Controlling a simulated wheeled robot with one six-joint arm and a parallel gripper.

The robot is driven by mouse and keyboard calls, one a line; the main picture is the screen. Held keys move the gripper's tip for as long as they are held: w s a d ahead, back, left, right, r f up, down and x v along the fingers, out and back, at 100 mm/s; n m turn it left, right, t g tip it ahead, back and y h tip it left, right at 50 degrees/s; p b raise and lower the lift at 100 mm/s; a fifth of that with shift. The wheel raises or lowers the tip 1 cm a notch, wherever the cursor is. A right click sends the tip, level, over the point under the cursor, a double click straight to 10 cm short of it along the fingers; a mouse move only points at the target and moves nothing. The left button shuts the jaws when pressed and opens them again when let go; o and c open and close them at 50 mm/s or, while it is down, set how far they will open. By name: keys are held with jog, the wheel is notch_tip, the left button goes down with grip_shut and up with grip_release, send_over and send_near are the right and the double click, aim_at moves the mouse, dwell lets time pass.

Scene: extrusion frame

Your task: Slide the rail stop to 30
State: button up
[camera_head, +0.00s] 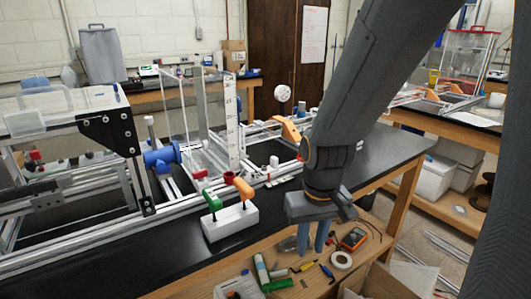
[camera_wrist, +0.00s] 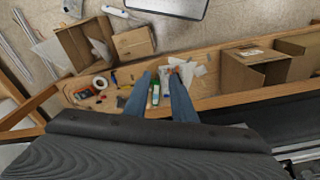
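The extrusion frame (camera_head: 110,219) stands on a black bench top, with light metal rails running from the left toward the back right. Small red and dark fittings sit on the rails, one of them a red piece (camera_head: 200,173). I cannot tell for sure which fitting is the rail stop. A white upright scale strip (camera_head: 231,120) stands by a clear panel; its numbers are too small to read. My gripper (camera_head: 313,240) points down, in front of the bench and right of the rails. Its blue fingers are apart and empty, also in the wrist view (camera_wrist: 158,76).
A white block (camera_head: 230,224) with green and orange handles stands on the bench's front edge, left of my gripper. A lower wooden shelf holds a multimeter (camera_head: 352,239), a tape roll (camera_head: 341,260) and loose tools. Cardboard boxes (camera_wrist: 250,70) show in the wrist view.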

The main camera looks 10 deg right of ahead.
aim_at(274, 157)
jog(key=w+r+n, duration=0.1)
jog(key=w+r, duration=0.2)
jog(key=w, duration=0.9)
jog(key=w+r+n+p, duration=0.1)
jog(key=w+r, duration=0.3)
jog(key=w, duration=0.8)
jog(key=w+r+n+g, duration=0.1)
jog(key=w+r+n, duration=0.1)
jog(key=w, duration=1.1)
jog(key=shift+r, duration=0.65)
jog(key=shift+w, duration=0.2)
jog(key=shift+f+p, duration=1.4)
jog(key=shift+f, duration=2.4)
grip_shut()
